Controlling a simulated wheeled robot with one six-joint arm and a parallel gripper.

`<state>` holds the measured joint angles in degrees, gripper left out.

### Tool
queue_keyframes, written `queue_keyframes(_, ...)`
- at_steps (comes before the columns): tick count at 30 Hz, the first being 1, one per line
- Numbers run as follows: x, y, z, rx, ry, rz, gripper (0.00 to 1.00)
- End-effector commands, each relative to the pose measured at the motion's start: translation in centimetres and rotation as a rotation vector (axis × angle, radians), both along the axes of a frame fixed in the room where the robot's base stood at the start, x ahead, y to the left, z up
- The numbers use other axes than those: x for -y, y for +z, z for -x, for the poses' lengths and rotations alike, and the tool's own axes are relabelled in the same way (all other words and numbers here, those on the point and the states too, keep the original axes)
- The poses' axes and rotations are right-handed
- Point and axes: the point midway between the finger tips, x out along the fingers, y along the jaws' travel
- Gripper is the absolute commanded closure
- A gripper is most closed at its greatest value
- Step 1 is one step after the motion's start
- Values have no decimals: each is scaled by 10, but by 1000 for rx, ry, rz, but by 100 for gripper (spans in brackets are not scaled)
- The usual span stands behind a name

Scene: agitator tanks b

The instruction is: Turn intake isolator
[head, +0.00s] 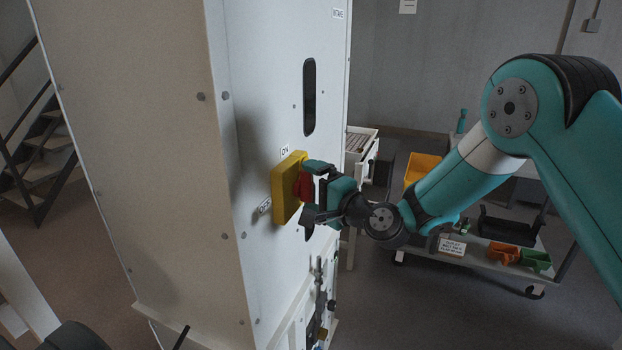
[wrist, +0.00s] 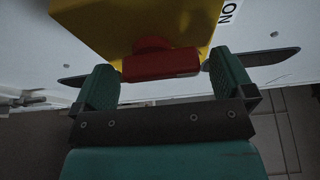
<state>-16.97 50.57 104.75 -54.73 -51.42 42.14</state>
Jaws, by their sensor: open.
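The intake isolator is a yellow box (head: 284,188) with a red handle (head: 304,184) on the pale cabinet's side face. An ON label (head: 285,151) sits above it and an OFF label (head: 265,207) at its lower left. My gripper (head: 307,190) is at the handle with its jaws apart. In the wrist view, the red handle (wrist: 160,62) lies in front of and between the tips of my gripper (wrist: 168,78), with the yellow box (wrist: 140,22) behind it. A gap shows between each finger and the handle. The handle's exact angle is hard to tell.
The tall cabinet (head: 150,120) has a dark slot (head: 309,97) above the isolator and pipework (head: 318,300) below it. A trolley (head: 490,258) with orange and green bins stands behind my arm at right. Stairs (head: 40,150) are at far left. Open floor lies between cabinet and trolley.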

Motion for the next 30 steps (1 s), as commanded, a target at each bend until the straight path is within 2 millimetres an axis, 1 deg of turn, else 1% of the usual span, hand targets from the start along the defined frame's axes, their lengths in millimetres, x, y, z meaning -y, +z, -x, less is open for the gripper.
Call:
queue_keyframes(3,-4,1,-4,1,0,-1,0)
queue_keyframes(11,-5,0,-5,1,-1,-1,0)
queue_keyframes(14,-5,0,-5,1,-1,-1,21)
queue_keyframes(15,-5,0,-5,1,-1,-1,30)
queue_keyframes(17,-5,0,-5,1,-1,-1,44)
queue_keyframes(18,-5,0,-5,0,-1,0,45)
queue_keyframes(25,-5,-3,-4,17,0,6,45)
queue_keyframes(30,-5,-8,-4,76,0,26,45)
